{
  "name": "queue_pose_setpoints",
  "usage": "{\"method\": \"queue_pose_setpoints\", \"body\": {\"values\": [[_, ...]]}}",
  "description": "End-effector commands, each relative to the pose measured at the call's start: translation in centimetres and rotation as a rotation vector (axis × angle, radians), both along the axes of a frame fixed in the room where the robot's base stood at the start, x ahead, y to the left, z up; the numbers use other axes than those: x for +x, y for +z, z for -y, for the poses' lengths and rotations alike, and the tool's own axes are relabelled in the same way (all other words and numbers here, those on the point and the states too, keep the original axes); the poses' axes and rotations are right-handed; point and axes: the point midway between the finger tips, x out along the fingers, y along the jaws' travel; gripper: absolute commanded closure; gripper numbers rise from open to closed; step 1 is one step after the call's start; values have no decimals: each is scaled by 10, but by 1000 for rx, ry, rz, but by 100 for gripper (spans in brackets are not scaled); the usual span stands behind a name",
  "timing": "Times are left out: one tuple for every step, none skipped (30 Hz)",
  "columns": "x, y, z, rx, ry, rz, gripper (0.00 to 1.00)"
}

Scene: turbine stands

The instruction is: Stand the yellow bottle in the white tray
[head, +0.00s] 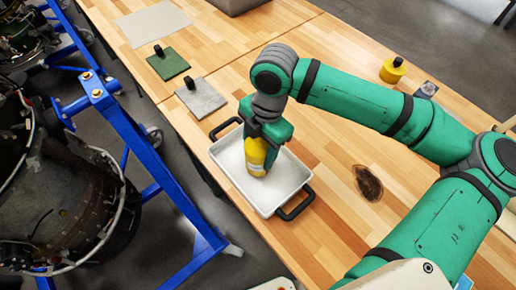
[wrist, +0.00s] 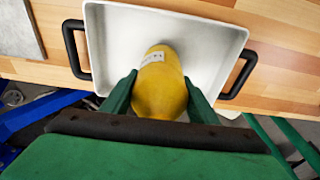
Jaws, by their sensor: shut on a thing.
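The yellow bottle (head: 256,155) is between the fingers of my gripper (head: 265,134) in the head view. It is roughly upright, with its lower end inside the outline of the white tray (head: 285,180). I cannot tell whether its base touches the tray floor. In the wrist view the bottle (wrist: 160,85) has a small white label, and the green fingers of my gripper (wrist: 160,95) press on both its sides. The tray (wrist: 215,45) lies behind it with black handles at both ends. The bottle's top is hidden by my gripper.
A yellow item with a black top (head: 392,70) stands at the right. A blue stand (head: 150,150) is left of the wooden table (head: 335,145).

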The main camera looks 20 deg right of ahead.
Motion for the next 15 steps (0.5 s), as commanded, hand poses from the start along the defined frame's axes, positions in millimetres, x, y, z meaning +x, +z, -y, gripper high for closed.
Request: {"method": "queue_pose_setpoints", "body": {"values": [[0, 0, 0, 0, 0, 0, 86], [0, 0, 0, 0, -1, 0, 86], [0, 0, 0, 0, -1, 0, 86], [0, -1, 0, 0, -1, 0, 86], [0, -1, 0, 0, -1, 0, 86], [0, -2, 0, 1, -1, 0, 86], [0, -2, 0, 1, -1, 0, 86], [0, -3, 0, 1, -1, 0, 86], [0, -3, 0, 1, -1, 0, 86], [0, -4, 0, 1, -1, 0, 86], [0, -4, 0, 1, -1, 0, 86], [0, -5, 0, 1, -1, 0, 86], [0, -6, 0, 1, -1, 0, 86], [0, -6, 0, 1, -1, 0, 86], [0, -7, 0, 1, -1, 0, 86]]}}
